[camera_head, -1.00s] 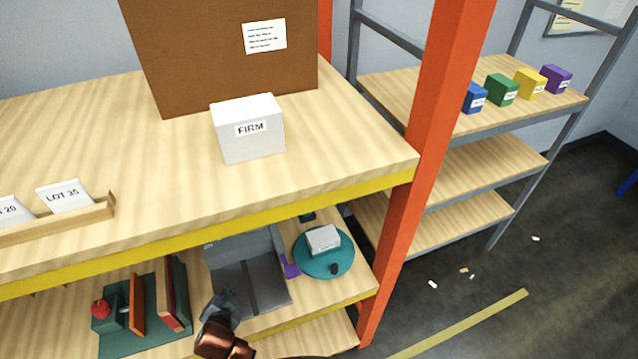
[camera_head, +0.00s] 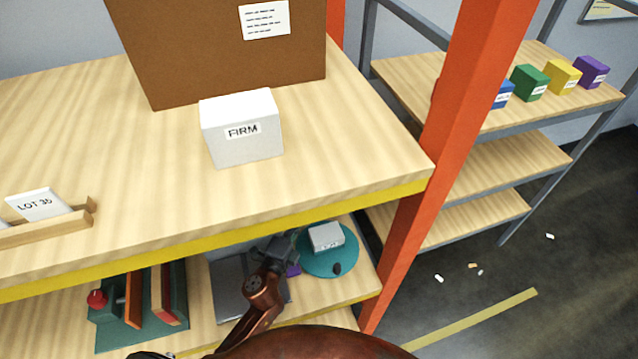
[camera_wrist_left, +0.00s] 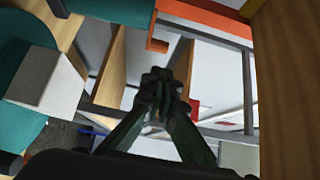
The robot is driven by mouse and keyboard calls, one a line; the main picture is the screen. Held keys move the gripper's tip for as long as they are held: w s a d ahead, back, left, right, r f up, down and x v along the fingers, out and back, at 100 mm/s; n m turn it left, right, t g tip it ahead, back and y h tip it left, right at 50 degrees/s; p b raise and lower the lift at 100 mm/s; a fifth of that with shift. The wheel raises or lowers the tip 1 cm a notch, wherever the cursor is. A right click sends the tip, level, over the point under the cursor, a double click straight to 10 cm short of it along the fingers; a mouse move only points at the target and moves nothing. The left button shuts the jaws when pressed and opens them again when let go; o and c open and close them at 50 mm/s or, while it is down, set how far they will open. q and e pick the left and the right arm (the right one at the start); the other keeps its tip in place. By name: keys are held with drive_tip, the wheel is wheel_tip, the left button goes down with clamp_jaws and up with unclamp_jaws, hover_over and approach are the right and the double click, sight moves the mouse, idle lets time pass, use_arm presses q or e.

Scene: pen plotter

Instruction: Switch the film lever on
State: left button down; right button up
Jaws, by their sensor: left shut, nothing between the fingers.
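I cannot pick out a labelled film lever in either view. On the shelf under the yellow-edged top stands a grey flat device (camera_head: 232,285), partly hidden by my arm. A small purple piece (camera_head: 294,270) shows at its right. Beside it lies a teal disc (camera_head: 318,262) with a white box (camera_head: 326,236) and a dark knob (camera_head: 337,268). My left gripper (camera_head: 284,246) is over the device's back right, close to the disc. In the left wrist view its fingers (camera_wrist_left: 158,84) are shut and empty. A small orange hooked piece (camera_wrist_left: 157,45) shows beyond them. My right gripper is not in view.
The top board's yellow edge (camera_head: 250,220) overhangs the lower shelf. An orange post (camera_head: 440,150) stands to the right. A green stand with a red knob (camera_head: 97,298) is at the left.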

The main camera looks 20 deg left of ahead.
use_arm(q)
drive_tip(key=w+d, duration=0.1)
drive_tip(key=w, duration=1.2)
drive_tip(key=shift+w+d+p, duration=0.3)
drive_tip(key=shift+w+d, duration=0.05)
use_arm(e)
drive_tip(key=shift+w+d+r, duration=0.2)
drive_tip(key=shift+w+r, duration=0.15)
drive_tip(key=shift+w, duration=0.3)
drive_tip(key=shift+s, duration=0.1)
